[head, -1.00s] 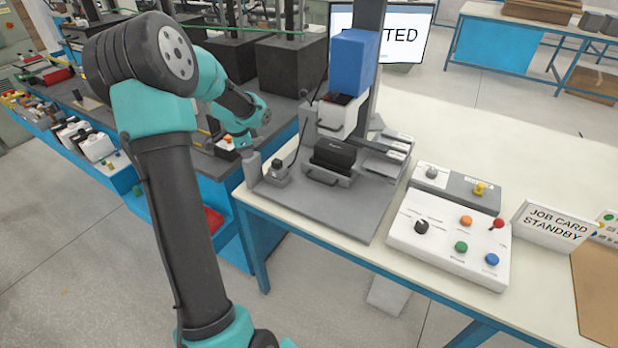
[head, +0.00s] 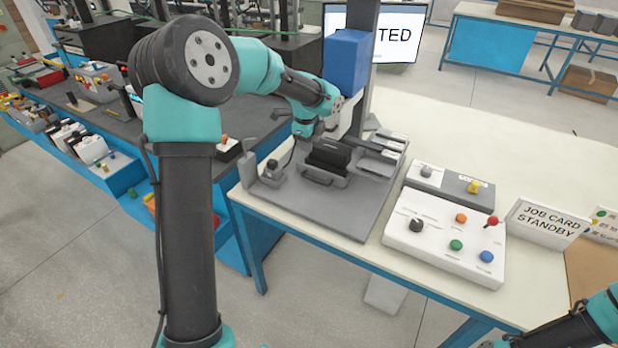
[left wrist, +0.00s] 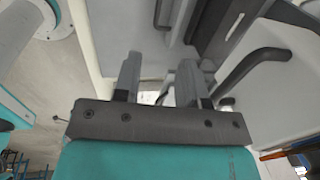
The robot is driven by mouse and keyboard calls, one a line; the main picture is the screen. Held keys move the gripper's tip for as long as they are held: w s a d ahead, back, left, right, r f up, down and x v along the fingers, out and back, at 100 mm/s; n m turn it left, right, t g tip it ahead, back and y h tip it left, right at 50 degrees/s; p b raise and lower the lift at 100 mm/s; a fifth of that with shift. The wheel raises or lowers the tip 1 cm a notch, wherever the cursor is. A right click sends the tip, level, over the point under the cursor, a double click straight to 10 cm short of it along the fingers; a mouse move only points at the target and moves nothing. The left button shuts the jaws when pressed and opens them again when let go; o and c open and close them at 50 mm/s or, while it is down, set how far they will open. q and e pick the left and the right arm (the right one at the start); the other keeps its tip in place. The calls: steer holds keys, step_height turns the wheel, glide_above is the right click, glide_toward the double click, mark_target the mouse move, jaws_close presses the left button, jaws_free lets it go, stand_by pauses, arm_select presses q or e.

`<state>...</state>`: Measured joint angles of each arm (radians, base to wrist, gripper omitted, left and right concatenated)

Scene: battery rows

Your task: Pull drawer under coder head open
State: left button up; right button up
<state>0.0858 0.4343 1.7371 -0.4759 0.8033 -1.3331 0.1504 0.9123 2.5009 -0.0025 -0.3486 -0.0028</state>
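The blue coder head (head: 347,62) sits on a dark upright column at the back of the grey fixture plate. The white drawer (head: 347,118) under it is mostly hidden behind my left wrist in the head view. My left gripper (head: 306,140) is in front of it, just above and left of a black block (head: 329,154) in a handled holder. In the left wrist view its two fingers (left wrist: 158,80) are apart with nothing seen between them. A dark curved handle (left wrist: 252,64) is to their right; I cannot tell which part it belongs to.
A white button box (head: 446,238) and a grey switch box (head: 450,184) stand right of the fixture plate (head: 335,217). A job card sign (head: 546,222) stands farther right. A small grey fixture (head: 272,171) is left of the holder. The table's back right is clear.

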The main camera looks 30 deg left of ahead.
mark_target(314, 180)
arm_select(q)
steer(key=shift+f, duration=0.1)
steer(key=w+f, duration=0.1)
steer(key=f, duration=0.4)
steer(key=w+f, duration=0.1)
steer(key=f, duration=0.5)
steer(key=w+f, duration=0.1)
steer(key=f, duration=0.5)
steer(key=shift+w+a, duration=0.1)
steer(key=shift+a, duration=0.05)
jaws_close()
